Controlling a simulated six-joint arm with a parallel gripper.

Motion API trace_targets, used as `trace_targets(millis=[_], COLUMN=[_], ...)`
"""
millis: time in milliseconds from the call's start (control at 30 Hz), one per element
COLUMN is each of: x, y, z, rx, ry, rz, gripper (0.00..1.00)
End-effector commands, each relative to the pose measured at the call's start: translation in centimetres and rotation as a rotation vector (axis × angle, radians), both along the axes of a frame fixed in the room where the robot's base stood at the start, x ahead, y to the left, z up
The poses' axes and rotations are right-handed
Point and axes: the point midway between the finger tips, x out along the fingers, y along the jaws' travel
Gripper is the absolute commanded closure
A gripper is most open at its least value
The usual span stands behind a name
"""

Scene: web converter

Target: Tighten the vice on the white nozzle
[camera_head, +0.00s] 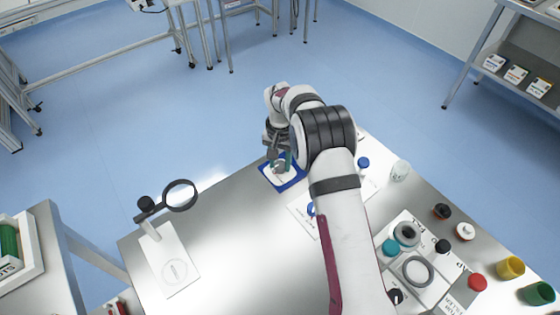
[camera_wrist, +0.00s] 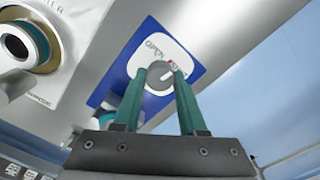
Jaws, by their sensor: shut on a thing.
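A round grey knob (camera_wrist: 158,82) with a pale pointer line sits on a white plate (camera_wrist: 140,55) on a blue square base (camera_wrist: 198,72). The plate carries the word OPEN and a small red mark. In the head view, the blue base (camera_head: 296,184) lies near the table's far edge. My gripper (camera_wrist: 161,73) has its two teal fingers on either side of the knob, shut on it. In the head view my gripper (camera_head: 280,162) is over the base and partly hides the knob. I cannot pick out a white nozzle or vice jaws for certain.
A magnifier on a stand (camera_head: 180,195) stands at the left of the table. Several small caps and pots, including a yellow one (camera_head: 511,267), stand at the right. A ringed round fitting (camera_wrist: 22,42) is at the wrist view's upper left.

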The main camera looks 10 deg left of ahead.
Motion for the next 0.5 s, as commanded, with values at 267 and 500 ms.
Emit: trace_targets(millis=[267,500], x=[-0.03,-0.03], y=[-0.01,0.00], z=[0.03,0.03], rx=[0.000,0.000], ry=[0.001,0.001], rz=[-0.066,-0.077], gripper=[1.00,1.00])
